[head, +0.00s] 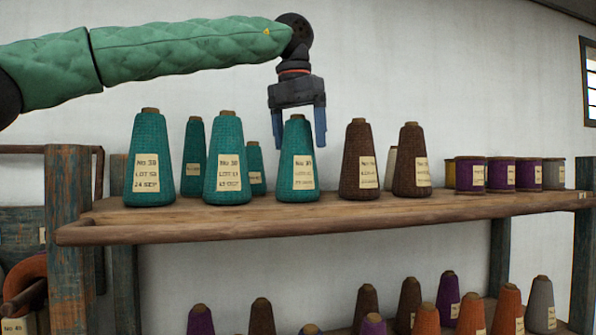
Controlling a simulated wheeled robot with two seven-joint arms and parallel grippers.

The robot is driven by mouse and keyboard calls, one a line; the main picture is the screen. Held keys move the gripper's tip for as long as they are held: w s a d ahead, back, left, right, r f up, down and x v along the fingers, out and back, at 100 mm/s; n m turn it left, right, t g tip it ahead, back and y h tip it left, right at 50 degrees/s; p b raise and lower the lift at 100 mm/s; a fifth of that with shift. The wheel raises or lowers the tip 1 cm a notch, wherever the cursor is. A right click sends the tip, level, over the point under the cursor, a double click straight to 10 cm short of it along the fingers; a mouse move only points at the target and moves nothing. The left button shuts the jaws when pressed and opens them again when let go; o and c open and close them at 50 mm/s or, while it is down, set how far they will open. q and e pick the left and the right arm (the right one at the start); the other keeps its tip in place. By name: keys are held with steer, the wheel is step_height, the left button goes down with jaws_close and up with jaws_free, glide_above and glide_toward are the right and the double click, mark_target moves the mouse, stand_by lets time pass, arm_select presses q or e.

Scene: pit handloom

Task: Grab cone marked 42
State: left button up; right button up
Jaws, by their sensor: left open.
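My left gripper (299,138) points down over a teal cone (297,178) at the front of the upper shelf. Its jaws are open, with one finger on each side of the cone's top in the picture; I cannot tell whether they touch it. That cone's label is too small to read surely. Other front teal cones have labels that look like No 39 (150,155) and No 38 (225,160). Two brown cones (358,150) (409,150) stand to the right with unreadable labels. I cannot make out a 42 on any cone. My right gripper is not in view.
More teal cones (194,140) stand behind the front ones. The wooden upper shelf (330,218) has a raised front rail. A lower shelf holds brown, orange, purple and grey cones.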

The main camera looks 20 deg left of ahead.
arm_select(q)
steer(key=shift+w+a+f, duration=0.1)
steer(key=shift+w, duration=0.15)
steer(key=c, duration=0.6)
steer(key=shift+s, duration=0.15)
steer(key=c, duration=0.9)
